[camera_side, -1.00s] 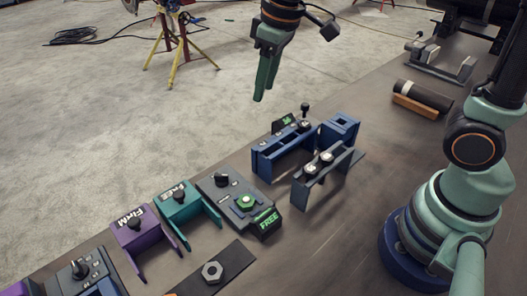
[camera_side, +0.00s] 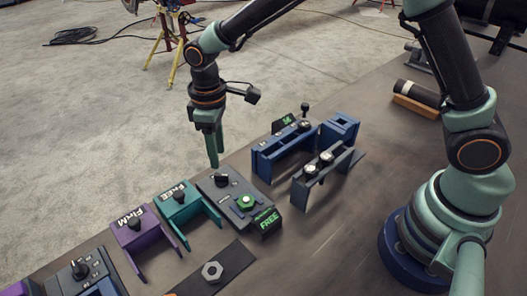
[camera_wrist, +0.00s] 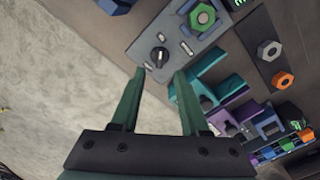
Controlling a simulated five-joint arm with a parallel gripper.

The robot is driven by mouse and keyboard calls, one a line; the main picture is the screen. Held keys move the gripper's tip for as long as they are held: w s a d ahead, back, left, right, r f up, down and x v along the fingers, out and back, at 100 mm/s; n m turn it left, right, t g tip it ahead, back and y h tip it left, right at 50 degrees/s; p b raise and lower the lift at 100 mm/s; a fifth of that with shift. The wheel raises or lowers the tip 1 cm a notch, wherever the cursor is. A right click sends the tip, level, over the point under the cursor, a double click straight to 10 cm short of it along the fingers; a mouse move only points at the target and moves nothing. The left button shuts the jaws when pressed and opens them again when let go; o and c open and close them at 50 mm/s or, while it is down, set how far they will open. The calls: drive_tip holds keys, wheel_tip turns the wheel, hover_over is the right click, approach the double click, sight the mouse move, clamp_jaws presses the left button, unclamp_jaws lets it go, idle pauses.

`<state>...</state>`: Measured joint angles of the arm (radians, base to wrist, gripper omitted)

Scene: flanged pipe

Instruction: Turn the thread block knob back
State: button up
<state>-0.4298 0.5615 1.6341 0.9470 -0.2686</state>
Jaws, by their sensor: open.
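The thread block (camera_side: 233,212) is a dark grey box on the bench with a green hex nut (camera_side: 246,202) on top and a sign reading FREE (camera_side: 267,219) at its front. Its black knob (camera_side: 221,180) sits near the block's back corner. My gripper (camera_side: 214,163) hangs fingers down just above and slightly left of the knob, apart from it. In the wrist view the knob (camera_wrist: 159,54) shows beyond the fingertips, roughly between them, with white marks around it. My gripper (camera_wrist: 160,78) is open and empty.
A teal FREE holder (camera_side: 186,204) and a purple FIRM holder (camera_side: 138,232) stand left of the block. Blue fixtures (camera_side: 285,150) stand to its right. A loose hex nut (camera_side: 212,271) lies on a dark strip in front.

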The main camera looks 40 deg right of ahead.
sight(221, 175)
wheel_tip(221, 175, down, 7)
drive_tip(key=shift+r, duration=0.2)
clamp_jaws()
